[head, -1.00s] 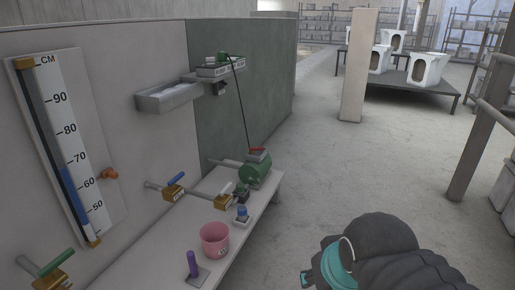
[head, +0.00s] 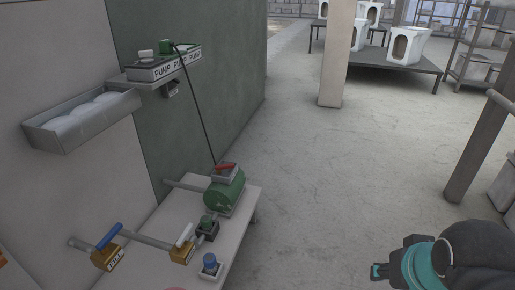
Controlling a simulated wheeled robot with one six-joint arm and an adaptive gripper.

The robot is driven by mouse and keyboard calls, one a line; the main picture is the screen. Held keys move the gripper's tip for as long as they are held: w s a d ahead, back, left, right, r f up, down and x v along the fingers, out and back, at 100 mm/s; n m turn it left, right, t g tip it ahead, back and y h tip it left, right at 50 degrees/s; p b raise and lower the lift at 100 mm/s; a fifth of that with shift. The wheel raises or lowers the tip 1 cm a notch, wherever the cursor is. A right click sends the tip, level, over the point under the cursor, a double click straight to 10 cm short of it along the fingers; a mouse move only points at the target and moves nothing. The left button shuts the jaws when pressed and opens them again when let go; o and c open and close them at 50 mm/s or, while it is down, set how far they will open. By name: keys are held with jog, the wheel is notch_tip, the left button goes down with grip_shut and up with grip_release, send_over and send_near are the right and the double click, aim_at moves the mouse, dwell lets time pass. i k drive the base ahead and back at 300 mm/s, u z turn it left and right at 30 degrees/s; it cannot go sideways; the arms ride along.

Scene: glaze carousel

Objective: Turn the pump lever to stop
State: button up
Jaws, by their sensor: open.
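The green pump (head: 224,191) sits on the white bench below the green wall panel. A red lever (head: 226,168) lies on the grey box on top of the pump, and a black cable runs from there up to the shelf. Its stop marking is too small to read. My gripper (head: 376,272) is at the lower right over the floor, well to the right of the pump and apart from it. It is open, and I see nothing held in it.
The bench (head: 150,272) carries a blue-handled FILL valve (head: 108,245), a white-handled valve (head: 182,245), a green-topped box (head: 207,227) and a blue-topped one (head: 210,266). A shelf marked PUMP (head: 165,70) and a grey tray (head: 85,122) hang above. The floor right of the bench is clear.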

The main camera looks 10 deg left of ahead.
aim_at(218, 168)
jog(key=u, duration=0.35)
jog(key=i, duration=1.25)
jog(key=u, duration=0.65)
